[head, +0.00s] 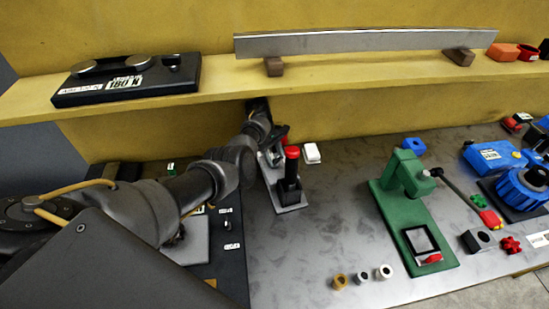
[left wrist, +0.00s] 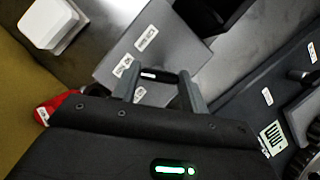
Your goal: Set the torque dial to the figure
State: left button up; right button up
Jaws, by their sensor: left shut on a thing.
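My left gripper (head: 268,138) reaches to the back of the bench, over a grey stand. In the left wrist view its fingers (left wrist: 160,88) are closed about a small dark handle (left wrist: 149,74) with a white mark, over a grey plate (left wrist: 112,66) with white labels. The handle's shape is mostly hidden. A black label board (head: 128,83) on the shelf carries a label reading about "180 N". A blue ribbed round knob (head: 524,188) sits at the far right, apart from my gripper. I cannot tell which thing is the torque dial. My right gripper is not in view.
A black post with a red top (head: 291,153) and a white block (head: 312,152) stand close to my left gripper. A green press (head: 405,175) stands right of centre. A dark panel (head: 229,262) lies partly under my arm.

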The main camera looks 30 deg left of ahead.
pick_arm(q)
jog(key=m+g+b, duration=0.1)
jog(key=m, duration=0.1)
jog(key=shift+w+m+y, duration=0.15)
jog(key=shift+m+y, duration=0.15)
jog(key=shift+m, duration=0.1)
jog(key=m+g+y+b, duration=0.1)
jog(key=m+b, duration=0.2)
jog(key=m, duration=0.1)
jog(key=shift+w, duration=0.1)
jog(key=m+y+b, duration=0.1)
jog(key=m, duration=0.2)
jog(key=shift+g+b, duration=0.3)
jog(key=shift+g, duration=0.1)
jog(key=shift+w+d+r+m, duration=0.1)
jog(key=shift+m, duration=0.7)
jog(key=shift+r+m+y+b, duration=0.1)
jog(key=shift+m+y+b, duration=0.2)
jog(key=o, duration=0.8)
jog(key=shift+o, duration=0.9)
jog(key=shift+d, duration=0.1)
